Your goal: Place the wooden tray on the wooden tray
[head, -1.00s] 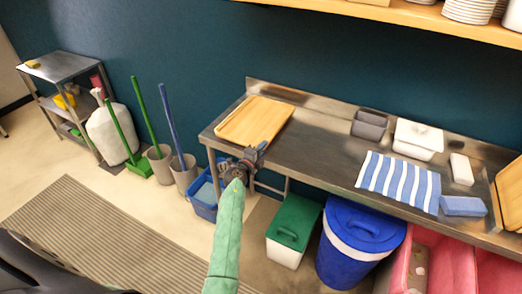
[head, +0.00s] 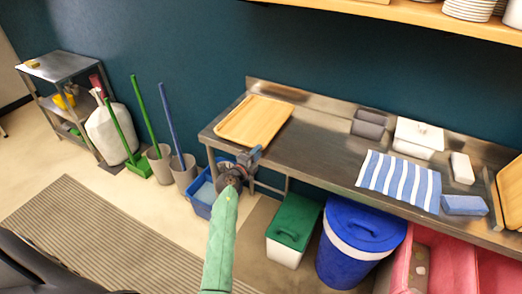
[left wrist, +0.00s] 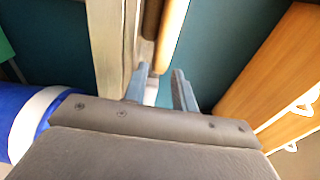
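One wooden tray (head: 255,121) lies flat on the left end of the steel counter. A second wooden tray (head: 511,190) is at the counter's right end, cut off by the picture edge. My left gripper (head: 252,155) is just in front of the counter's front edge, below and apart from the left tray. In the left wrist view its two blue-grey fingers (left wrist: 160,70) are spread, with nothing held between them. A pale wooden edge (left wrist: 173,32), which looks like a tray, lies beyond the fingertips. My right gripper is not in view.
The steel counter (head: 318,140) is clear between the left tray and the striped cloth (head: 400,182). Grey containers (head: 368,124) and a white box (head: 419,136) stand at the back. Below are a green-lidded bin (head: 293,222), a blue bin (head: 358,240) and a blue bucket (head: 203,196).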

